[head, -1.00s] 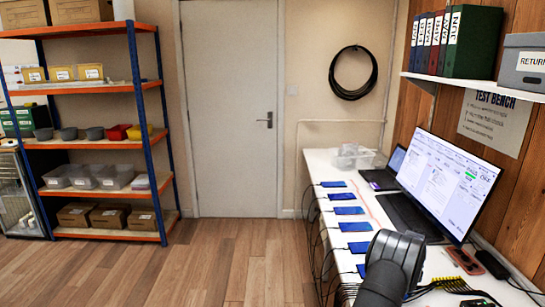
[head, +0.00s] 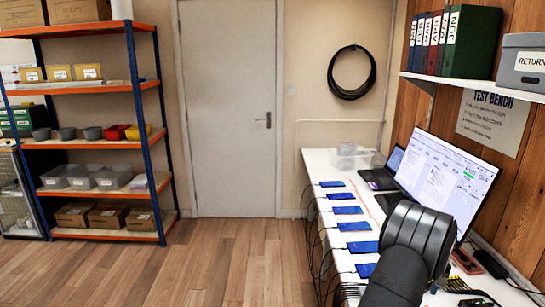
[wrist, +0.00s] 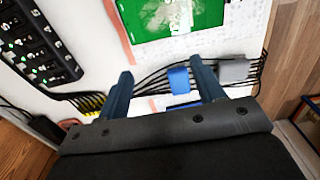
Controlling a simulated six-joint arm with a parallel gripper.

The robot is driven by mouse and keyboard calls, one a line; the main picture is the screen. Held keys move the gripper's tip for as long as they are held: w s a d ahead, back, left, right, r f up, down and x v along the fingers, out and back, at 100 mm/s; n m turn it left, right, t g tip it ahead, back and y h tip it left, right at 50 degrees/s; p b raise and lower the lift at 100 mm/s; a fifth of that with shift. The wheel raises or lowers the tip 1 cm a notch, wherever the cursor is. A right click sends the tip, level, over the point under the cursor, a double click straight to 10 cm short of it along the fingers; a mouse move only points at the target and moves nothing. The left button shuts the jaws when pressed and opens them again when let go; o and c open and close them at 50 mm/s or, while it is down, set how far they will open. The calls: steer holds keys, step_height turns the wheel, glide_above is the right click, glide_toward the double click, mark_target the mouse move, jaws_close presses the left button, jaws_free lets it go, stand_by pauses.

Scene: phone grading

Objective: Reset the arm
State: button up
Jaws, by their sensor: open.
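My gripper (wrist: 161,66) shows in the wrist view with its two dark blue fingers spread apart. It is open, and nothing is gripped between them. It is above the white bench (wrist: 85,45), over black cables and a small blue piece (wrist: 178,80). I cannot tell its exact height. In the head view my dark arm reaches over the right side of the white bench (head: 318,160), and the fingers are hidden.
Several blue-screened phones (head: 347,210) lie in a row with cables along the bench's left side. A monitor (head: 458,180), laptop (head: 393,160) and clear bins (head: 350,158) stand behind. A black strip with green lights (wrist: 40,45) and a green board (wrist: 175,14) are near my gripper.

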steer(key=w+a+f, duration=0.2)
steer(key=w+a, duration=0.1)
steer(key=a, duration=0.9)
steer(key=w+a+f, duration=0.3)
steer(key=a, duration=0.9)
steer(key=s+a+f, duration=0.1)
steer(key=s+a, duration=0.2)
steer(key=a, duration=0.8)
steer(key=s+a+f, duration=0.2)
steer(key=s+a, duration=0.2)
steer(key=a, duration=0.7)
steer(key=shift+a+f, duration=0.3)
steer(key=shift+a, duration=0.1)
steer(key=shift+d, duration=0.1)
steer(key=w+d+r, duration=0.1)
steer(key=w+d, duration=0.2)
steer(key=d, duration=0.7)
steer(key=w+d+r, duration=0.2)
steer(key=w+d, duration=0.1)
steer(key=d, duration=0.7)
steer(key=shift+w+d+r, duration=0.2)
steer(key=shift+w+d, duration=0.05)
steer(key=shift+w, duration=0.05)
